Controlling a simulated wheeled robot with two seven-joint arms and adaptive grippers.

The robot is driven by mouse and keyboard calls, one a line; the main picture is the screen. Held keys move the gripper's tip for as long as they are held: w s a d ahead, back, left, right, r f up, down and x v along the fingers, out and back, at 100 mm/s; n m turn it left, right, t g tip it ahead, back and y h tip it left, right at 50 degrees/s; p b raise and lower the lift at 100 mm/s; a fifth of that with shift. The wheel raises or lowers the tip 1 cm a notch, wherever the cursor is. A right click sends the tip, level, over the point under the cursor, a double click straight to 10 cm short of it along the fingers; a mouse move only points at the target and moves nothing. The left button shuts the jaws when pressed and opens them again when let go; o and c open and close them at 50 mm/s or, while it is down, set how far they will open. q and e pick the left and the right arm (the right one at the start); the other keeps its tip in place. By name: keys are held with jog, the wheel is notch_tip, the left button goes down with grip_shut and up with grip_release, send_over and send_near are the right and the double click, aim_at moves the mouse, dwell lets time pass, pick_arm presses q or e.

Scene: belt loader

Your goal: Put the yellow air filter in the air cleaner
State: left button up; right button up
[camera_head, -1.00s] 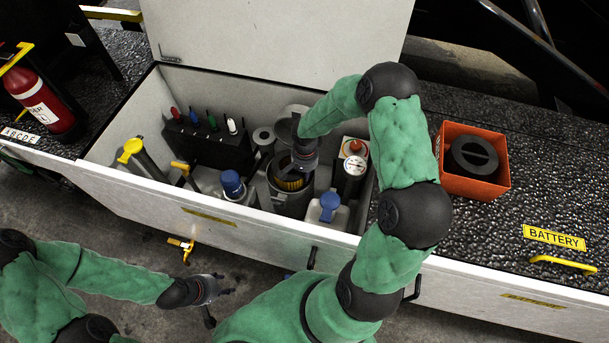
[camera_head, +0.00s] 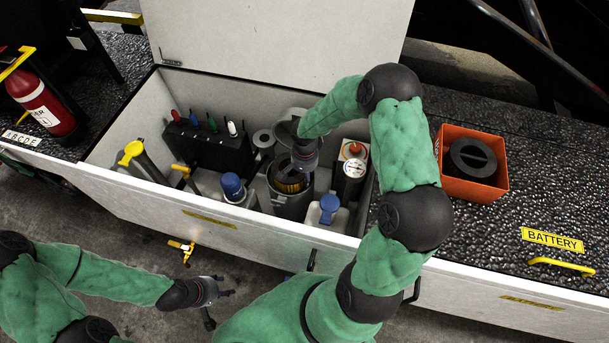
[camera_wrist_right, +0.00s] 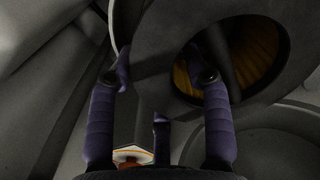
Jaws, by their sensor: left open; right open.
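The yellow air filter (camera_head: 291,186) sits inside the grey cylindrical air cleaner (camera_head: 292,206), its yellow pleats showing at the open mouth. My right gripper (camera_head: 303,163) is over that mouth, open, and hides part of the filter. In the right wrist view, the filter's yellow pleats (camera_wrist_right: 255,50) show through the hole of a dark ring, and one finger of my right gripper (camera_wrist_right: 160,85) overlaps that hole. I cannot tell whether the fingers touch the ring. My left gripper (camera_head: 215,290) is open and empty, low in front of the white compartment.
The white compartment (camera_head: 215,222) also holds a blue-capped container (camera_head: 233,188), a blue-capped jug (camera_head: 329,208), a gauge (camera_head: 355,168) and a black rack (camera_head: 205,150). An orange box (camera_head: 440,160) with a black round part (camera_head: 473,155) stands on the deck at right.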

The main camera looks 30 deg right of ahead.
notch_tip(320, 180, up, 11)
jog(key=p, duration=0.4)
jog(key=shift+c, duration=0.3)
dwell(0.7)
